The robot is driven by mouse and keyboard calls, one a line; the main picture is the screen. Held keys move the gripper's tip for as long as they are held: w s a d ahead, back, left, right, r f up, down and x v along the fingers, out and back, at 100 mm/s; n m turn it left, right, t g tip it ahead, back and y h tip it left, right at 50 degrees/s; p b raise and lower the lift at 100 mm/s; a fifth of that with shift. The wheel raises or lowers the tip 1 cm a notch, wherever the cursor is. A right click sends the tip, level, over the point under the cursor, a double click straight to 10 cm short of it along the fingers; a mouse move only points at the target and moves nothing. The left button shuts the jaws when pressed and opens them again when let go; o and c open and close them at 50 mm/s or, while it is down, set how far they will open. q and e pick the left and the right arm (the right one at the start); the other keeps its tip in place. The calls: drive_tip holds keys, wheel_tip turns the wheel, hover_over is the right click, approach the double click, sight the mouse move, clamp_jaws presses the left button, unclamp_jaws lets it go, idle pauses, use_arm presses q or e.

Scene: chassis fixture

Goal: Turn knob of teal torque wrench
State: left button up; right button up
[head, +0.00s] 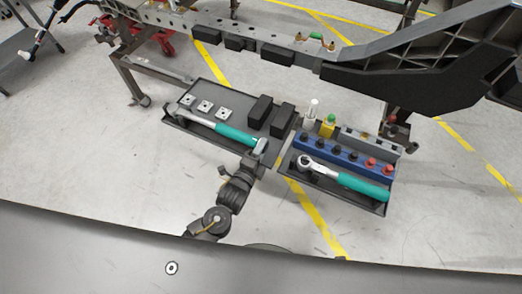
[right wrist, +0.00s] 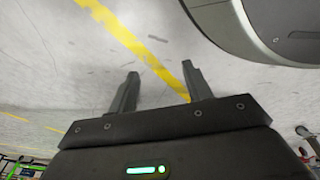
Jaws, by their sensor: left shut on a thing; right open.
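A teal torque wrench (head: 235,134) lies in the left dark tray (head: 168,122), its metal head toward the left. My left gripper (head: 260,150) is shut on the right end of this wrench's handle, where the knob would be; the gripper partly hides that end. A second teal-handled wrench (head: 358,185) lies in the right tray (head: 379,209), apart from my gripper. My right gripper (right wrist: 160,72) is open and empty in the right wrist view, above bare floor.
Several small metal plates (head: 204,106) and black blocks (head: 260,110) share the left tray. A blue socket rack (head: 338,155) stands behind the second wrench, with a yellow-and-green item (head: 328,126) near it. A large chassis frame (head: 420,85) rises behind the trays.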

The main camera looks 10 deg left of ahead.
use_arm(q)
drive_tip(key=shift+f+t+h+b, duration=0.3)
drive_tip(key=shift+t+b, duration=0.6)
drive_tip(key=shift+b, duration=0.25)
drive_tip(key=shift+r, duration=0.15)
use_arm(e)
drive_tip(key=w+a+r, duration=0.2)
drive_tip(key=w+r, duration=0.2)
drive_tip(key=r, duration=0.3)
drive_tip(key=shift+t, duration=0.3)
drive_tip(key=shift+a, duration=0.1)
use_arm(q)
drive_tip(key=o, duration=1)
drive_tip(key=shift+c, duration=0.2)
drive_tip(key=shift+s, duration=0.1)
